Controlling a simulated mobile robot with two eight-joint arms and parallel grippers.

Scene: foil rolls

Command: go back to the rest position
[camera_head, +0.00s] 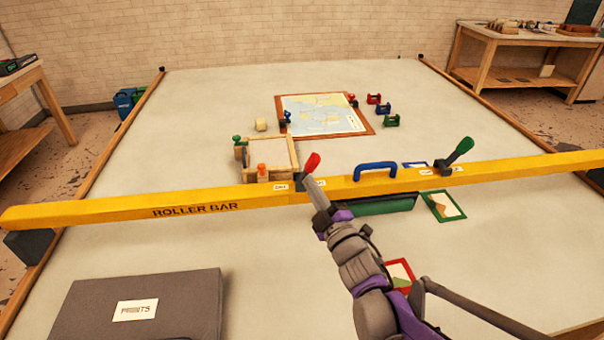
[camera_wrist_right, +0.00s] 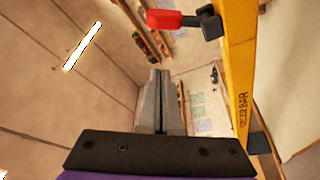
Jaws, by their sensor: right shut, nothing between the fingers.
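My right gripper (camera_head: 316,190) is shut and empty. In the head view it overlaps the yellow roller bar (camera_head: 110,210), close to the lever with the red handle (camera_head: 312,162); whether it touches the lever I cannot tell. In the right wrist view my gripper's fingers (camera_wrist_right: 160,85) are together with nothing between them. There the red handle (camera_wrist_right: 163,19) is above and a little right of the fingertips, and the yellow bar (camera_wrist_right: 238,70) runs down the right side. My left gripper is not in view.
A lever with a green handle (camera_head: 460,150) and a blue grip (camera_head: 376,169) stand on the bar. A framed map (camera_head: 368,128), a wooden frame (camera_head: 292,150) and small coloured clamps lie beyond it. A grey box (camera_head: 200,290) is at front left. Bare table surrounds them.

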